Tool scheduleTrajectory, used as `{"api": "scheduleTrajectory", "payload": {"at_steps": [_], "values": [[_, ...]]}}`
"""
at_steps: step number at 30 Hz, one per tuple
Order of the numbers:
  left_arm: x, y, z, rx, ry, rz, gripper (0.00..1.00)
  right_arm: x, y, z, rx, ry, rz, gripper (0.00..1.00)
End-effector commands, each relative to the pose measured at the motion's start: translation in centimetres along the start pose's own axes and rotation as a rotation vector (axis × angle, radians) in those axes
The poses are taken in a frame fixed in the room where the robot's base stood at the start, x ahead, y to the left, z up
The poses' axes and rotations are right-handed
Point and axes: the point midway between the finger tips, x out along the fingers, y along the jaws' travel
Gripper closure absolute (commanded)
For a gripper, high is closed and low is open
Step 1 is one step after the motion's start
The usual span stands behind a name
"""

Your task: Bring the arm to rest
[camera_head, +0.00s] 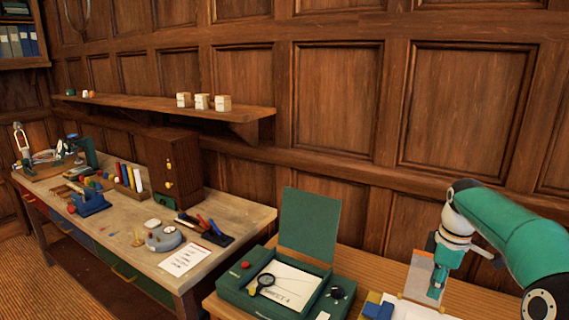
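My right arm (510,226) is green with white and black joints and comes in from the right edge. Its gripper (435,291) points down over the right part of the near wooden desk, in front of a pale upright panel (418,275) with an orange edge. The fingers are small and seen from the side, so I cannot tell if they are open or shut, or if they touch anything. My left gripper is not in view.
A green case (240,300) with its lid raised holds a white sheet and a magnifier (266,281). Blue and yellow items (378,309) lie near the gripper. A cluttered workbench (215,264) stands left, under a wall shelf (243,112). Wood panelling closes off the back.

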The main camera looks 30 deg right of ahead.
Motion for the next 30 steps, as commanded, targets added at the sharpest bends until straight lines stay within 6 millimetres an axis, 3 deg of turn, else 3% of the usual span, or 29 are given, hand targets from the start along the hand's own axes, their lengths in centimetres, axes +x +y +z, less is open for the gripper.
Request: {"api": "scheduleTrajectory", "payload": {"at_steps": [5, 8, 14, 18, 24, 27, 30], "values": [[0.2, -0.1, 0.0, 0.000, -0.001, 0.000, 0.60, 6.5, -1.4, -4.6, 0.024, 0.034, -0.036, 0.63], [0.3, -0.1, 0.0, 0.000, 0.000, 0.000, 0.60, 11.4, -3.4, -8.0, 0.056, 0.062, -0.065, 0.63], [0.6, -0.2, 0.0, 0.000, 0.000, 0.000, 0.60, 21.6, -10.5, -14.2, 0.158, 0.114, -0.142, 0.63], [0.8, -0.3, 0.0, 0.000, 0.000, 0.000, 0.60, 27.7, -17.6, -16.9, 0.253, 0.131, -0.205, 0.63], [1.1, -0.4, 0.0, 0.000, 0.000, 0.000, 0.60, 34.4, -29.5, -17.4, 0.423, 0.117, -0.296, 0.63], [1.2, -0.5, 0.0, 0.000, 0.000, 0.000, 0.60, 36.3, -35.1, -16.1, 0.512, 0.096, -0.328, 0.63], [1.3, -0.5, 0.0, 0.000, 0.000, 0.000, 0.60, 37.3, -39.4, -14.3, 0.591, 0.072, -0.346, 0.63]]}}
